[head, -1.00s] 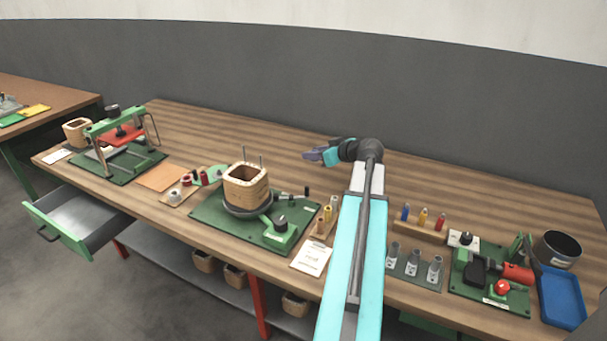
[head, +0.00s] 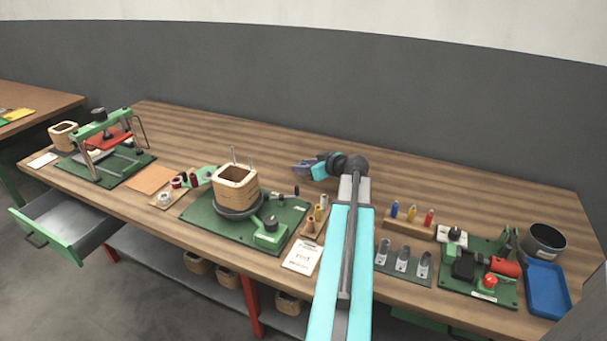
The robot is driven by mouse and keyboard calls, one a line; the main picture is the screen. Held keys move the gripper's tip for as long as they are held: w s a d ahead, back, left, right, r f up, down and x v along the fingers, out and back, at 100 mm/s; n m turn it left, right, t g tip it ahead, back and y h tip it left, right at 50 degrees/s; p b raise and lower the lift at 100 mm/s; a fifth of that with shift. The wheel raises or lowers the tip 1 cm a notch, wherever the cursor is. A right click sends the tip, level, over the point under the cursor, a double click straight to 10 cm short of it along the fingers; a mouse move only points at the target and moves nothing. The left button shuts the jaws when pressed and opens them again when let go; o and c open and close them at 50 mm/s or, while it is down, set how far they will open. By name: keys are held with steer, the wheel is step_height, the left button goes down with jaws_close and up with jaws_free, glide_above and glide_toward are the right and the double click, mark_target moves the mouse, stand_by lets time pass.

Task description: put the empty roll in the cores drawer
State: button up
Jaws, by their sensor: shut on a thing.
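My gripper (head: 303,169) is at the end of my arm, above the back middle of the bench and pointing left. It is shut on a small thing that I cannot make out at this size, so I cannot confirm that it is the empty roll. A drawer (head: 73,250) with a green front stands pulled out under the bench's left end, far to the left of my gripper. Its grey inside looks empty where I can see it. I cannot read any label on it.
A winding fixture with a square wooden former (head: 235,190) and upright rods stands left of my gripper. A green press frame (head: 98,128) stands above the drawer. Small rolls (head: 178,182) sit on a wooden board (head: 185,192) between them. The back of the bench is clear.

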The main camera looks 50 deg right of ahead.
mark_target(304, 180)
steer(key=shift+f, duration=1.65)
steer(key=shift+f, duration=0.15)
steer(key=o, duration=1)
steer(key=shift+s+r, duration=0.1)
steer(key=shift+r, duration=0.15)
steer(key=b+v, duration=0.1)
steer(key=v, duration=1)
steer(key=shift+s+r+b, duration=0.15)
steer(key=shift+s+b, duration=0.15)
steer(key=shift+s, duration=0.05)
